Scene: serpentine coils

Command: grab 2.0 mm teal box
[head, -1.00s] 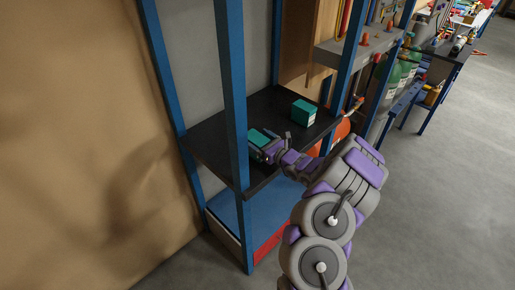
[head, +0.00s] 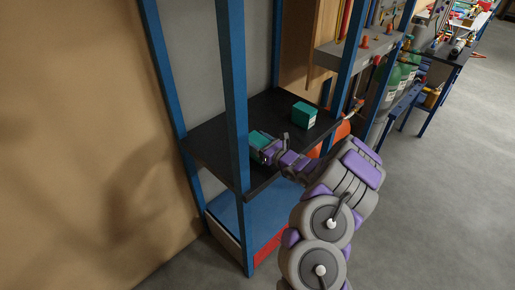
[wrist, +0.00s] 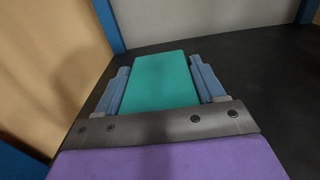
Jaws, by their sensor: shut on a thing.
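A teal box (wrist: 162,80) lies between the two fingers of my gripper (wrist: 162,84) in the wrist view, with a finger against each side. My gripper is shut on it. In the head view this teal box (head: 259,139) shows at the front left of the black shelf (head: 207,140), partly hidden by my gripper (head: 266,146). I cannot tell whether it touches the shelf. A second teal box (head: 304,115) with a pale label stands upright on the shelf, farther right and apart from my gripper. I cannot read its size.
A blue upright post (head: 233,100) stands close to the left of my gripper, and another blue post (head: 347,60) is at the right. A blue surface (head: 240,212) lies below the shelf. The grey floor (head: 440,190) at right is open.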

